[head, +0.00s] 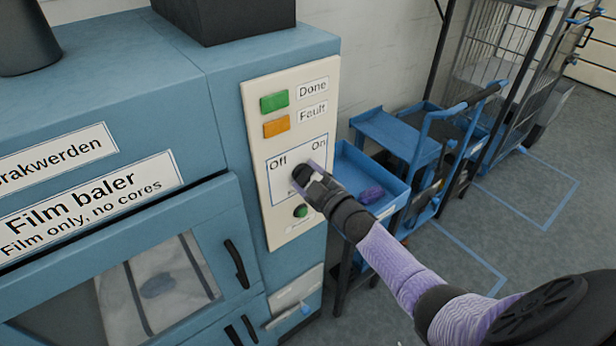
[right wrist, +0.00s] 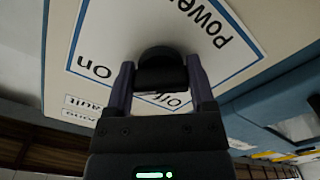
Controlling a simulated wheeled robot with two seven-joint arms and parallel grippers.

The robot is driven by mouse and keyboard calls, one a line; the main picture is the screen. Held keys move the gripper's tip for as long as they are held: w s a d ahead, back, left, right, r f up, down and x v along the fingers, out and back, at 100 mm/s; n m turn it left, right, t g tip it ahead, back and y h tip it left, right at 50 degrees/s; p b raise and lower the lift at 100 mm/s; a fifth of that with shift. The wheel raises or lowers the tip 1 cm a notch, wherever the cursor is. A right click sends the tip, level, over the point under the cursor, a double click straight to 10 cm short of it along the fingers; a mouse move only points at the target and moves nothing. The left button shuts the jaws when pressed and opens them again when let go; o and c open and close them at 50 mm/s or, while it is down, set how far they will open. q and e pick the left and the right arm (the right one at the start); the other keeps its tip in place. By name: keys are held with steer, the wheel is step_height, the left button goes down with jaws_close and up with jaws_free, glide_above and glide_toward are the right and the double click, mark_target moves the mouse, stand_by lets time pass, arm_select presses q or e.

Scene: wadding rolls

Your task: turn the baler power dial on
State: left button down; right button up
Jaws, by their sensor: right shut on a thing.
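The film baler (head: 120,110) is a blue cabinet with a cream control panel (head: 262,215) on its right side. The panel has a framed dial area marked "Off" at left and "On" at right. My right gripper (head: 305,174) is at that area and hides most of the dial in the head view. In the right wrist view the black power dial (right wrist: 160,66) sits between the two fingers of the right gripper (right wrist: 160,82), which are shut on it. The dial's pointer direction cannot be told. My left gripper is not in view.
Above the dial are a green "Done" lamp (head: 274,101) and an orange "Fault" lamp (head: 276,126). A green button (head: 300,211) is below it. A blue cart (head: 350,165) holding a purple thing (head: 371,194) stands right of the baler. Grey floor is open further right.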

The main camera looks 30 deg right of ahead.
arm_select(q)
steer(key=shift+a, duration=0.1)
arm_select(e)
steer(key=shift+f, duration=0.1)
steer(key=o, duration=1.1)
steer(key=shift+c, duration=0.2)
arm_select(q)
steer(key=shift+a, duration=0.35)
arm_select(e)
steer(key=shift+o, duration=0.7)
arm_select(q)
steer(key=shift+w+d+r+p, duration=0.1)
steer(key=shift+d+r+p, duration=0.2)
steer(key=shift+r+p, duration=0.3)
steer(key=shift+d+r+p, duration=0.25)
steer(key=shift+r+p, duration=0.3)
steer(key=shift+p, duration=0.05)
arm_select(e)
steer(key=s, duration=1)
steer(key=shift+d, duration=0.4)
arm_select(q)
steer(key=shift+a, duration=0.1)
